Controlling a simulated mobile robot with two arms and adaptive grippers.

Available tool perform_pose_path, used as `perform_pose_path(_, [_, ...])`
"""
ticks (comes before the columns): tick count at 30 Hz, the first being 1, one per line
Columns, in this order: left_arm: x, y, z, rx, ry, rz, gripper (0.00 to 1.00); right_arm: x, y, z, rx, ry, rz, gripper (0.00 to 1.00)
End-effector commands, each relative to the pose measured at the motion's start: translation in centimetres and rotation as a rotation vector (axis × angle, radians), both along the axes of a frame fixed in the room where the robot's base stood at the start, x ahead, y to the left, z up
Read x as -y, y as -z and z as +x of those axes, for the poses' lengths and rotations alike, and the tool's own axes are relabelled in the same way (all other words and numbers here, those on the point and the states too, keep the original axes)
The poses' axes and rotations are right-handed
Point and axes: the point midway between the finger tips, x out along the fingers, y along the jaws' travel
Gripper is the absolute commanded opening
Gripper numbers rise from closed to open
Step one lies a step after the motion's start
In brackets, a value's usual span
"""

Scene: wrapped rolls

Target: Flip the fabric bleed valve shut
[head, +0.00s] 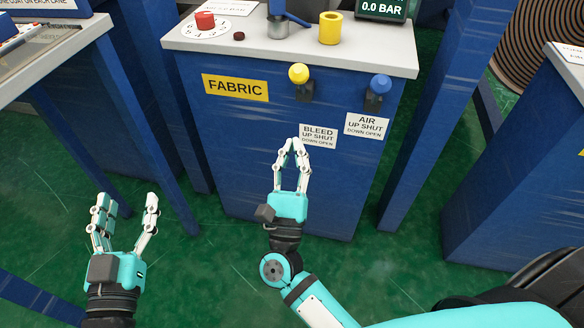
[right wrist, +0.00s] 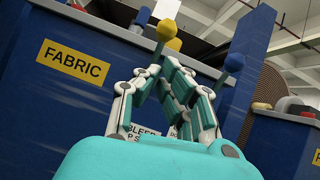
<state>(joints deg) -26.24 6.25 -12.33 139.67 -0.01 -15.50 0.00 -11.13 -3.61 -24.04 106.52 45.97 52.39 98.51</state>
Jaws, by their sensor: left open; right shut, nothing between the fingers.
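The bleed valve has a yellow ball knob (head: 299,73) on a dark mount, on the blue FABRIC cabinet front above the BLEED label (head: 318,136). The knob appears above its mount; its exact lever angle is hard to tell. In the right wrist view the yellow knob (right wrist: 166,30) shows just beyond my fingertips. My right gripper (head: 291,146) is shut and empty, pointing up, below the knob and left of the BLEED label; contact with the cabinet cannot be told. My left gripper (head: 128,205) is open and empty at lower left, away from the cabinet.
A blue-knobbed air valve (head: 380,83) sits to the right above the AIR label (head: 367,125). The FABRIC sign (head: 235,88) is left. The cabinet top (head: 270,47) overhangs, holding a red-knobbed dial (head: 205,20), a yellow cylinder (head: 330,28) and a pressure display (head: 382,8). Blue posts flank the cabinet.

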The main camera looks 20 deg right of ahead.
Motion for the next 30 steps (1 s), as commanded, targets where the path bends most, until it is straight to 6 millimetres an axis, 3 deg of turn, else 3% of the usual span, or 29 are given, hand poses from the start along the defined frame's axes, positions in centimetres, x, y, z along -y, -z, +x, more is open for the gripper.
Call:
perform_pose_path(7, [0.0, 0.2, 0.0, -0.010, -0.001, 0.003, 0.58, -1.3, 1.1, -2.4, 0.001, 0.000, 0.001, 0.00])
perform_pose_path(25, [0.0, 0.3, 0.0, -0.013, -0.001, 0.003, 0.58, -1.4, 1.2, -2.7, 0.001, 0.001, -0.003, 0.00])
perform_pose_path(28, [0.0, 0.3, 0.0, -0.013, 0.000, 0.004, 0.58, -1.6, 0.5, -2.7, -0.020, 0.012, -0.080, 0.00])
perform_pose_path(30, [0.0, 0.3, 0.0, -0.013, 0.000, 0.004, 0.58, -2.1, -0.5, -2.6, -0.059, 0.036, -0.229, 0.00])
